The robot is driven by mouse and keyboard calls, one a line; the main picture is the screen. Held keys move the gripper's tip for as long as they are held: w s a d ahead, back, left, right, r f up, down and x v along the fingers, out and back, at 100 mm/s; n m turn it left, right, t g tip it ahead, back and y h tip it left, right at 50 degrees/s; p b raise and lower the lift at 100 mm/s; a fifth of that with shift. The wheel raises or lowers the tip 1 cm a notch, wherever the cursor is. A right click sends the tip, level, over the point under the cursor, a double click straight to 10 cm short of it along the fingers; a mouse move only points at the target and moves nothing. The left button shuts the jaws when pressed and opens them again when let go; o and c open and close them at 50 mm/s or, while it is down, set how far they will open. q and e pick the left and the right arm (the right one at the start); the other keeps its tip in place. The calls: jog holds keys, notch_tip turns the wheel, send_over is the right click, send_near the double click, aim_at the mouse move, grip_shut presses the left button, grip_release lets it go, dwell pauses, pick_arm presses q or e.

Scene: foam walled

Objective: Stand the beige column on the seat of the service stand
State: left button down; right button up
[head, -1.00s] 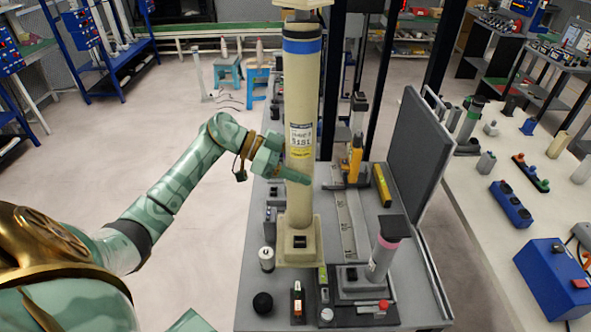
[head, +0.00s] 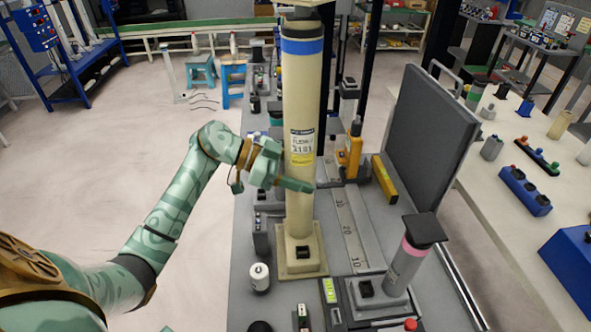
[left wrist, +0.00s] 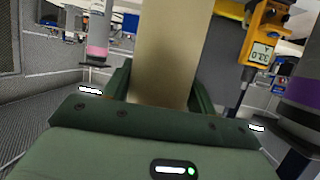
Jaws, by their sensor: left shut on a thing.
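The beige column (head: 301,95) is a tall cylinder with a blue band near the top, a label midway and a square foot (head: 302,262). It stands upright in the head view. My left gripper (head: 296,176) is shut around its middle from the left; one green finger crosses its front. In the left wrist view the column (left wrist: 165,50) fills the space between the fingers. The foot appears over the grey top of the service stand (head: 375,232); I cannot tell whether it touches. I cannot make out the seat clearly. My right gripper is not in view.
A pink-banded cylinder with a black cap (head: 412,250) stands right of the foot. A yellow device (head: 351,152), a yellow bar (head: 385,178) and an upright dark panel (head: 415,140) are farther right.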

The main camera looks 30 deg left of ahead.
pick_arm(q)
jog(key=shift+d+r, duration=0.1)
jog(key=shift+d, duration=0.15)
jog(key=shift+c, duration=2.3)
grip_release()
jog(key=shift+s+f, duration=0.1)
jog(key=shift+f, duration=0.1)
